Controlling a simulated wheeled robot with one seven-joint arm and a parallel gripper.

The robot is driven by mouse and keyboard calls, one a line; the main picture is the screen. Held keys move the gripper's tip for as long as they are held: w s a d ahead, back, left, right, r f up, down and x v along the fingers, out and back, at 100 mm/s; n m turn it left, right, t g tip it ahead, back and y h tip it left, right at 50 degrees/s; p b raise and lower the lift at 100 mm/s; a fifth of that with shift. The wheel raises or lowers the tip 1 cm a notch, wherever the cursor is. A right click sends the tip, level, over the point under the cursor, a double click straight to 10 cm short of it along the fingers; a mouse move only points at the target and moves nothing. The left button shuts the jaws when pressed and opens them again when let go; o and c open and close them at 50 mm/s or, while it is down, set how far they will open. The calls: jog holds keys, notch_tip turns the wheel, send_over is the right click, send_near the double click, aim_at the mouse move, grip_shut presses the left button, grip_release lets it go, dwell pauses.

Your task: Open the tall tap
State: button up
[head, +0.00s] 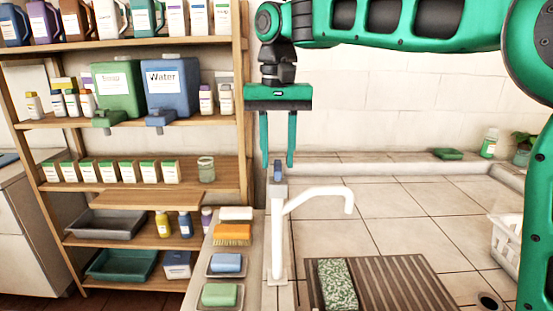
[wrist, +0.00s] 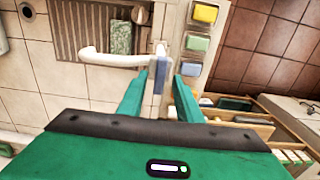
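The tall tap (head: 276,235) is white, with an upright body and a spout reaching right. A small blue-grey lever (head: 277,171) stands on its top. My gripper (head: 278,165) points down above the tap. Its two green fingers are apart, with a gap between them, and nothing is clamped. In the head view the lever shows at the level of the fingertips, in line with the gap. In the wrist view the lever (wrist: 158,75) appears between the fingers, and the spout (wrist: 112,58) extends left. I cannot tell whether a finger touches the lever.
A slatted rack (head: 395,285) with a speckled green sponge (head: 338,285) lies right of the tap. Soap dishes and a brush (head: 231,240) line the ledge to the left. A wooden shelf (head: 125,198) with bottles and jugs stands further left. A white basket (head: 505,235) sits at the right.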

jog(key=shift+f, duration=0.45)
grip_shut()
